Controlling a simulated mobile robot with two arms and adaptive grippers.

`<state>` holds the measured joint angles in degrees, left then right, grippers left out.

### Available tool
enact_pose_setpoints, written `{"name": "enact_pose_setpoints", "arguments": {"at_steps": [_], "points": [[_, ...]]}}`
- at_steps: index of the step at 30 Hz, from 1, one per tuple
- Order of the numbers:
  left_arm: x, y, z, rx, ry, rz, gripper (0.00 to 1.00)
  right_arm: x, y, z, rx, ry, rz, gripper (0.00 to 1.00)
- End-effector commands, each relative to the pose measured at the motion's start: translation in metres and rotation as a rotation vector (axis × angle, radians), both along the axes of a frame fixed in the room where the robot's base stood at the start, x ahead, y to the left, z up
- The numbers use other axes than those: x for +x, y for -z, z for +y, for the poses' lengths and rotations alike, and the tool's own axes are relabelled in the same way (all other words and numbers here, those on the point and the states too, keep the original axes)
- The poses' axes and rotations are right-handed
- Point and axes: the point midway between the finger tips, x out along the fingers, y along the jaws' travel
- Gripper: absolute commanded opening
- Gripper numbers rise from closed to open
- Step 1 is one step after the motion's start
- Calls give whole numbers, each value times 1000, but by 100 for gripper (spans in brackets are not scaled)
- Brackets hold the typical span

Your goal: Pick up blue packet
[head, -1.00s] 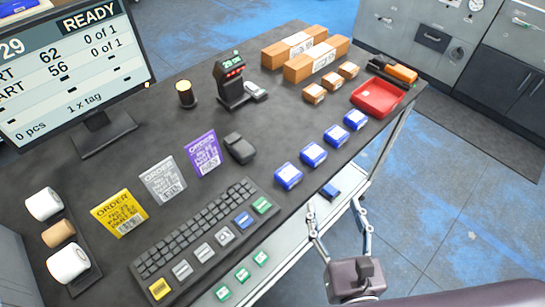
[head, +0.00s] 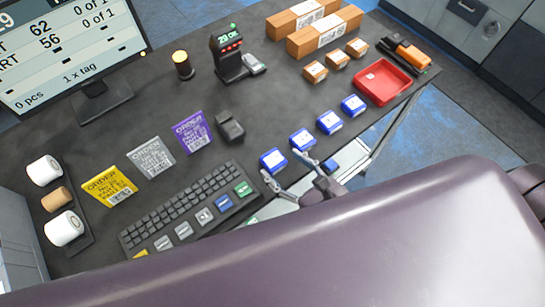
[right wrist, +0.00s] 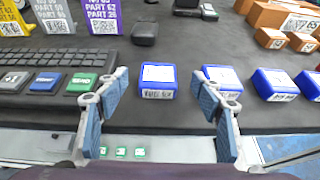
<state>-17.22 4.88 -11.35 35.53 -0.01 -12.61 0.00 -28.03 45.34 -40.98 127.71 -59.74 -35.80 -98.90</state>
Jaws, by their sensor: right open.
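Several blue packets with white labels stand in a row along the front edge of the dark table. The leftmost blue packet (head: 273,161) is just beyond my right gripper (head: 281,165). In the right wrist view, that packet (right wrist: 158,80) appears centred between the two separated fingertips (right wrist: 160,74), ahead of them, with no visible contact. My right gripper is open and empty. The second blue packet (right wrist: 220,77) appears close to the right fingertip in that view; I cannot tell the gap. My left gripper is not in view.
A keyboard (head: 190,205) lies left of the packets. A red tray (head: 382,82), small brown boxes (head: 315,72) and a scanner stand (head: 228,60) are farther back. Another blue item (head: 331,166) is near the front edge by my gripper.

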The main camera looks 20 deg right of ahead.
Motion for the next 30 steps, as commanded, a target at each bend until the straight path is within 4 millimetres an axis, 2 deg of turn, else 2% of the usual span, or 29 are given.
{"name": "enact_pose_setpoints", "arguments": {"at_steps": [10,20,30], "points": [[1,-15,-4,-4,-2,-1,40,35,20,15,0,2,-2,61],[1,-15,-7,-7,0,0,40,40,24,17,0,0,0,61],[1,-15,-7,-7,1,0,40,40,24,17,0,0,0,23]]}}
